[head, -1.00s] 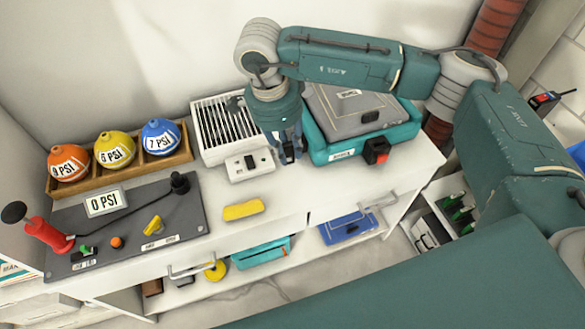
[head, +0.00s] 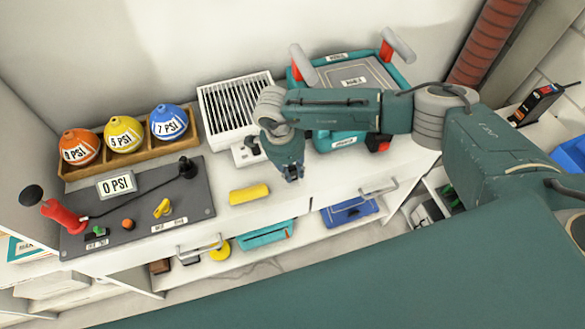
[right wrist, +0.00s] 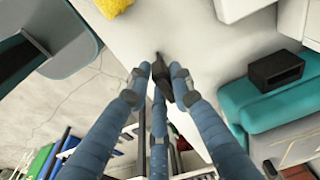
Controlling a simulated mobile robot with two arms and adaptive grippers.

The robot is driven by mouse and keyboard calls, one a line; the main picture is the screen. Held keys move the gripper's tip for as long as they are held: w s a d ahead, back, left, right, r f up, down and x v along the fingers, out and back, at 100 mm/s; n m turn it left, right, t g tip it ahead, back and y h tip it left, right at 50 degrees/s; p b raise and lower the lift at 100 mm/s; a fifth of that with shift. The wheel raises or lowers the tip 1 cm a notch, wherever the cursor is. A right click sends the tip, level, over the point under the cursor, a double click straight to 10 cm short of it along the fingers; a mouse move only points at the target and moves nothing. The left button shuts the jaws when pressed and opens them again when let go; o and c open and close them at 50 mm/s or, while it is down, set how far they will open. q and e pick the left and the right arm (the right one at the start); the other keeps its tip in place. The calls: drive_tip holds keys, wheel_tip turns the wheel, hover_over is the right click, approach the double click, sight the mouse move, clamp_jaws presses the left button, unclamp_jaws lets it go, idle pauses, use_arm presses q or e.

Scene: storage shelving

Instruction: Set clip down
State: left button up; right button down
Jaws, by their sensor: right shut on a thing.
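The clip (right wrist: 163,68) is a small dark piece between the fingertips of my right gripper (right wrist: 160,85) in the right wrist view. The gripper is shut on it, and the fingers hide part of it. In the head view my right gripper (head: 291,174) points down over the white counter (head: 310,192), to the right of the yellow block (head: 249,194). The clip is too small and hidden to make out there. Whether it touches the counter cannot be told. My left gripper is not in view.
A teal case (head: 340,141) and a white grilled box (head: 239,110) stand behind the gripper. On the left are a dark panel (head: 140,232) and a wooden rack (head: 80,171) with coloured balls.

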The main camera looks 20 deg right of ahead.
drive_tip(key=shift+f, duration=0.15)
drive_tip(key=c, duration=1.5)
unclamp_jaws()
drive_tip(key=shift+c, duration=0.2)
drive_tip(key=shift+r, duration=0.35)
drive_tip(key=shift+w+a+r, duration=0.1)
drive_tip(key=shift+r, duration=0.3)
wheel_tip(320, 180, up, 11)
drive_tip(key=a+b, duration=0.1)
drive_tip(key=b, duration=0.2)
drive_tip(key=shift+s+a, duration=0.2)
drive_tip(key=shift+a, duration=0.15)
